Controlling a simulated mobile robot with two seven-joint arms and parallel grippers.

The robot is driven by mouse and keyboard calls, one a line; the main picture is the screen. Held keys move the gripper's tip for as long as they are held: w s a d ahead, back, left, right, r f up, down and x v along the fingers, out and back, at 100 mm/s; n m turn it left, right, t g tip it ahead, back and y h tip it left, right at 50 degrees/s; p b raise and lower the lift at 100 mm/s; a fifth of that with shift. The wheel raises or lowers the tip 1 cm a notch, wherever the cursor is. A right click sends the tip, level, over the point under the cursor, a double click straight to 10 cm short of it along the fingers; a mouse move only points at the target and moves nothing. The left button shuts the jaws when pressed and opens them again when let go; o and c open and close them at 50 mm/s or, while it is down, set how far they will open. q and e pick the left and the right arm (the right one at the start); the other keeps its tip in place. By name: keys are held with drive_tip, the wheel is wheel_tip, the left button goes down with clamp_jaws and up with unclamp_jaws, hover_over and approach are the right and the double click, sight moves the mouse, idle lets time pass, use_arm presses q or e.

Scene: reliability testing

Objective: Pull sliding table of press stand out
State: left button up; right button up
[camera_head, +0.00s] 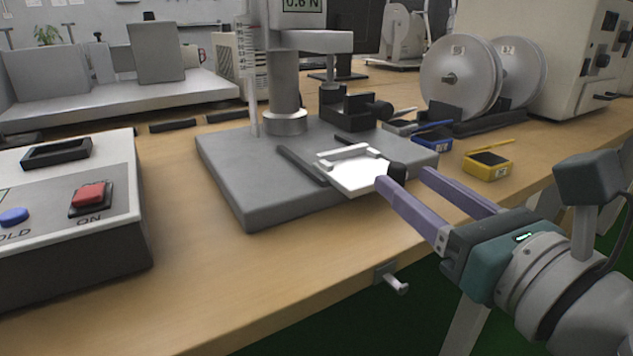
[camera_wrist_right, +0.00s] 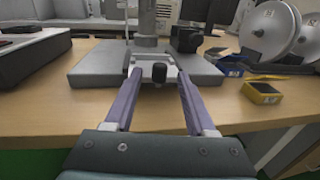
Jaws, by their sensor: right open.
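The press stand (camera_head: 240,170) has a wide grey base and a round column on the wooden table. Its white sliding table (camera_head: 352,178) lies on the base between dark rails, with a black knob (camera_head: 397,171) at its front end. The knob also shows in the right wrist view (camera_wrist_right: 159,73). My right gripper (camera_head: 405,178) is open, its two purple fingers pointing at the sliding table. In the right wrist view the knob appears between the fingertips, with space on both sides; I cannot tell how deep it sits between them. My left gripper is not in view.
A control box (camera_head: 70,215) with a red button stands at the left. A yellow box (camera_head: 488,166) and a blue box (camera_head: 432,138) lie right of the stand, with grey reels (camera_head: 457,78) behind. The tabletop in front of the stand is clear up to its edge.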

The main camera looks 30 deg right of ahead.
drive_tip(key=shift+s+f+b, duration=0.15)
drive_tip(key=shift+s+b, duration=0.3)
drive_tip(key=shift+s, duration=0.8)
drive_tip(key=shift+s+a, duration=0.1)
drive_tip(key=shift+s, duration=0.35)
drive_tip(key=shift+r, duration=0.2)
